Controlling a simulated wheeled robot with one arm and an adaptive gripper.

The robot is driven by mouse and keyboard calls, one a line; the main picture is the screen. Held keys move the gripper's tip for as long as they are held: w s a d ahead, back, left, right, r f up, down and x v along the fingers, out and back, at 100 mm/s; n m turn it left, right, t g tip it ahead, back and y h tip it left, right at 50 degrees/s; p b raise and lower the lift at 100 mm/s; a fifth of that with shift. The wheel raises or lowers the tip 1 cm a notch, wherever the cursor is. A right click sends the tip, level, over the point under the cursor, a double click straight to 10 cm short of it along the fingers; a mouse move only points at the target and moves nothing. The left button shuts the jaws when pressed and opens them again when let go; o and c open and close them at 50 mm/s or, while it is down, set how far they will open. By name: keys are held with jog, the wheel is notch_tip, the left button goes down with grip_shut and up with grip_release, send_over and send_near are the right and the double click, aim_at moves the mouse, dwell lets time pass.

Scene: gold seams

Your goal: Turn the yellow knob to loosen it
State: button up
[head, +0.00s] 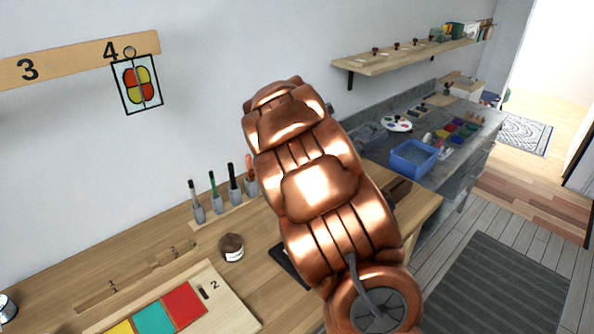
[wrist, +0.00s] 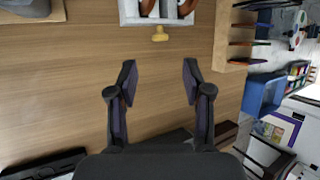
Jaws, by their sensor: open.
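The small yellow knob (wrist: 160,34) shows near the top middle of the wrist view. It sticks out from the edge of a pale grey fixture (wrist: 130,14) that holds brown curved parts (wrist: 148,8), cut off by the frame's top. My gripper (wrist: 159,76) is open and empty, with its two dark fingers spread over the bare wooden bench. The knob lies beyond the fingertips, roughly centred between them, and nothing touches it. In the head view my copper arm covers the middle, and I see neither the knob nor the gripper there.
The wooden bench (wrist: 60,95) is mostly clear around the fingers. A wooden rack with dark-handled tools (wrist: 233,40) stands at right, with a blue bin (wrist: 262,92) beyond. In the head view a lidded jar (head: 232,248) and a coloured board (head: 226,312) lie left of my arm.

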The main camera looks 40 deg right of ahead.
jog(key=shift+v, duration=1.45)
jog(key=shift+s+a, duration=0.1)
jog(key=shift+a, duration=0.05)
